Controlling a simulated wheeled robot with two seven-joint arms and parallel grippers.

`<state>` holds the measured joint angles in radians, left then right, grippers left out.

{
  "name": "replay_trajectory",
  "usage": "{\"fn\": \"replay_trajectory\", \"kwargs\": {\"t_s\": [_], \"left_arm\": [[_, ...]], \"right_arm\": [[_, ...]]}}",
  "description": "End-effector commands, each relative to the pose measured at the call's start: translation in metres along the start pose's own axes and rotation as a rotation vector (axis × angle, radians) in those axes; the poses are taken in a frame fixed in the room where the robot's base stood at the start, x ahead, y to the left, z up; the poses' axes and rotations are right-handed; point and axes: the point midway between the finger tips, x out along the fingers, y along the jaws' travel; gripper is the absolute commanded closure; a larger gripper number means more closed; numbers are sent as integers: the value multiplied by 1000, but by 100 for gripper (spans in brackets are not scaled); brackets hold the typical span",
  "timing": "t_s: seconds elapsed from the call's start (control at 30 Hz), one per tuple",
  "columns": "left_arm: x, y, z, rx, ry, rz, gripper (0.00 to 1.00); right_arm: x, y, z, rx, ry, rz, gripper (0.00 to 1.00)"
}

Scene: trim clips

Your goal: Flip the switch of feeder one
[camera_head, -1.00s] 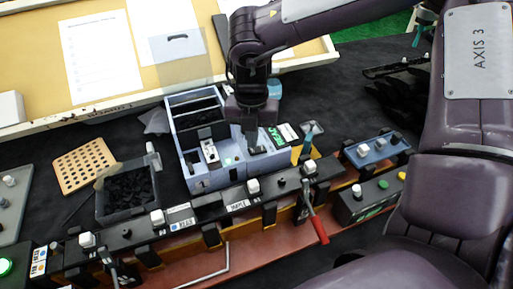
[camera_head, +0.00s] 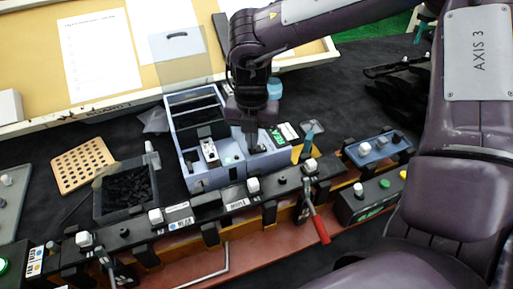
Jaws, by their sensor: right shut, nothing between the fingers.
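A blue-grey feeder box (camera_head: 208,181) with dark open compartments stands at the middle of the dark table. A small white-topped switch-like part (camera_head: 209,152) sits on its front deck, with a small green spot beside it. I cannot read which feeder number it carries. My right gripper (camera_head: 251,146) points down over the right part of the box's deck, shut and empty. Its fingertips are close to the deck; whether they touch anything is hidden. My left gripper is not in view.
A long black rail (camera_head: 220,208) with white knobs and a red-handled clamp (camera_head: 318,225) runs in front of the box. A bin of black pieces (camera_head: 127,190) and a perforated tan board (camera_head: 83,165) lie left. A blue control box (camera_head: 377,148) stands right.

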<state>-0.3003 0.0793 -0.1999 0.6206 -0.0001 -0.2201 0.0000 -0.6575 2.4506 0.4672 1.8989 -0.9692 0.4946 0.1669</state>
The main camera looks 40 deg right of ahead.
Motion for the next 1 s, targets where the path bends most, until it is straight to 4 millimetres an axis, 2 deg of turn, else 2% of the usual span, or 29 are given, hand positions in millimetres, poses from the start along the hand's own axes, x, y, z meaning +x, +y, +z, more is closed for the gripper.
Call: {"fn": "replay_trajectory", "kwargs": {"t_s": [0.67, 0.87, 1.0], "left_arm": [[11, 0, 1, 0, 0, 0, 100], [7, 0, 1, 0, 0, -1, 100], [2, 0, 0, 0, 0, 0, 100]], "right_arm": [[11, 0, 0, 0, 0, -1, 100], [6, -1, 0, 0, 1, -2, 100], [-4, 0, 0, 0, 1, -2, 100]]}}
